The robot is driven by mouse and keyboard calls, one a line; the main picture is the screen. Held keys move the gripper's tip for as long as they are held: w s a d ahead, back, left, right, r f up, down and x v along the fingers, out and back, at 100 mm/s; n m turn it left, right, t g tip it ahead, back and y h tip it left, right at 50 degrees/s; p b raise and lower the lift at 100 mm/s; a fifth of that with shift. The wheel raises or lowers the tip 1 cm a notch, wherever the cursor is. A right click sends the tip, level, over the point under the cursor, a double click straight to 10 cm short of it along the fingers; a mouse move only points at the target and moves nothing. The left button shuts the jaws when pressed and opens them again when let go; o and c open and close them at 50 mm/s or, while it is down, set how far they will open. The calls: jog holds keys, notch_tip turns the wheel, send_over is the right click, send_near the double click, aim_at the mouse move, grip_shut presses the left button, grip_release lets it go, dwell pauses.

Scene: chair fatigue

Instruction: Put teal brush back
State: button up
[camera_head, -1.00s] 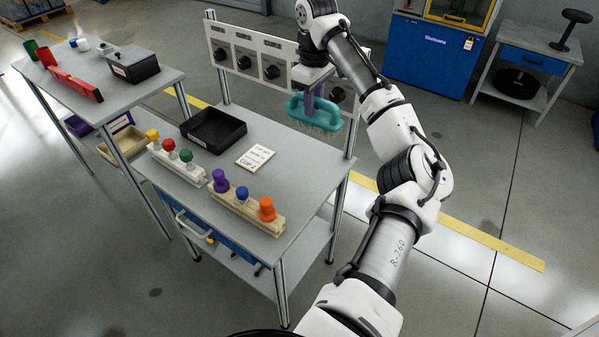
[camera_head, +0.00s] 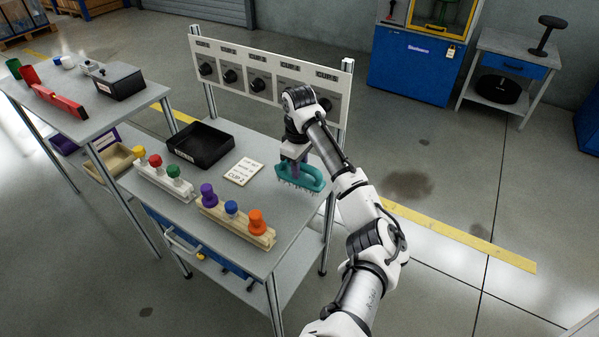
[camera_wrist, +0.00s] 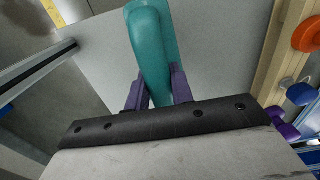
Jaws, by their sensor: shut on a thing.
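The teal brush (camera_head: 301,178) has a looped handle and bristles pointing down. It is in my gripper (camera_head: 293,166), just above or at the right rear part of the grey workbench top (camera_head: 225,178); I cannot tell whether the bristles touch it. In the wrist view, my gripper's purple fingers (camera_wrist: 155,92) are shut on the teal brush handle (camera_wrist: 151,45). The brush's bristles are hidden in the wrist view.
A black tray (camera_head: 201,147), a card reading CLIP 2 (camera_head: 243,171) and two racks of coloured knobs, a white rack (camera_head: 163,183) and a wooden rack (camera_head: 236,222), are on the bench.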

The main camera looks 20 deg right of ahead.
jog(key=shift+f, duration=1.35)
jog(key=shift+f, duration=0.1)
jog(key=o, duration=1)
jog(key=shift+c, duration=0.2)
notch_tip(320, 180, up, 12)
jog(key=shift+r, duration=0.15)
